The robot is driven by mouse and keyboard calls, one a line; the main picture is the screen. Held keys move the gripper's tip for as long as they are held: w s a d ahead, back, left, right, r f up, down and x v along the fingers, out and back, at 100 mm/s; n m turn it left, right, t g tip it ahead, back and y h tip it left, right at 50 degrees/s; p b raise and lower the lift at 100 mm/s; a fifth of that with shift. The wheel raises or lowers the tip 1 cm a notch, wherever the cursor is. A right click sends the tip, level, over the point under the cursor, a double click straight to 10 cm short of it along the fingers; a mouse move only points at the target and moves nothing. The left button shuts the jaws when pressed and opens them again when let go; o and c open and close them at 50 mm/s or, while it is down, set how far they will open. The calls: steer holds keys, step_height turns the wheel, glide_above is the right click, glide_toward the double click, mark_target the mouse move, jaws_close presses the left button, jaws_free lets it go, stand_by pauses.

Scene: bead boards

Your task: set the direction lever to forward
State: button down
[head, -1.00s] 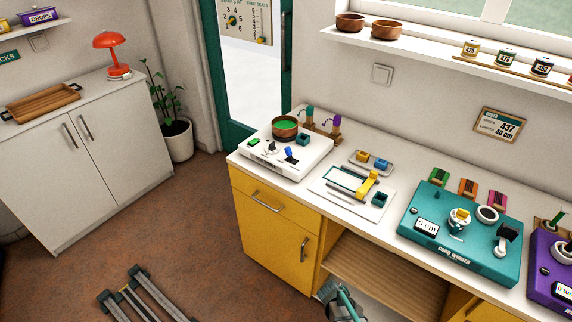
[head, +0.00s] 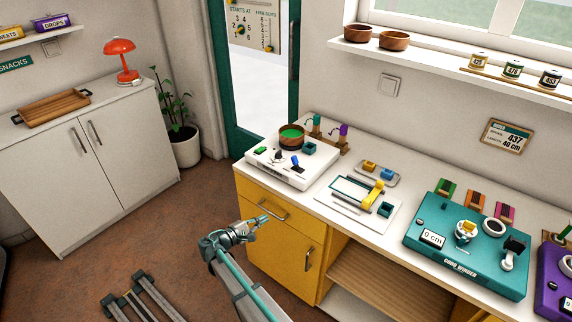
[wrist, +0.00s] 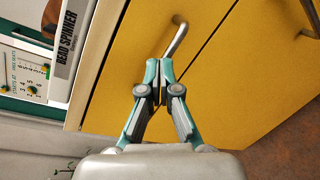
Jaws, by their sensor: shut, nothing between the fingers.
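The white bead spinner (head: 306,180) stands at the left end of the counter, with a wooden bowl (head: 291,138) of green beads on top. Its front panel has a green button (head: 260,150), a small dark knob or lever (head: 278,156) and a blue lever (head: 296,162). I cannot read which is the direction lever or its setting. My gripper (head: 263,218) is shut and empty, in front of the yellow drawer and below the spinner. In the wrist view, my gripper (wrist: 159,66) points at the drawer handle (wrist: 176,36); the spinner's labelled side (wrist: 67,40) shows upper left.
To the right on the counter are a white board with a yellow slider (head: 374,194), a small tray (head: 377,173) and a teal cord winder (head: 466,262). Hooked stands (head: 330,136) rise behind the spinner.

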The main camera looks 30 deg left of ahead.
mark_target(285, 168)
steer(key=w+a+r+m+t+h+b, duration=0.1)
steer(key=w+r, duration=0.3)
steer(key=r, duration=0.3)
steer(key=w+a+r+m+t+h+b, duration=0.1)
steer(key=w+r, duration=0.3)
steer(key=r, duration=0.4)
steer(key=shift+a+m+b, duration=0.45)
steer(key=shift+a+m, duration=0.05)
steer(key=shift+a, duration=0.1)
steer(key=p+x, duration=0.2)
steer(key=x, duration=0.8)
steer(key=shift+r+p, duration=0.1)
steer(key=shift+p, duration=0.2)
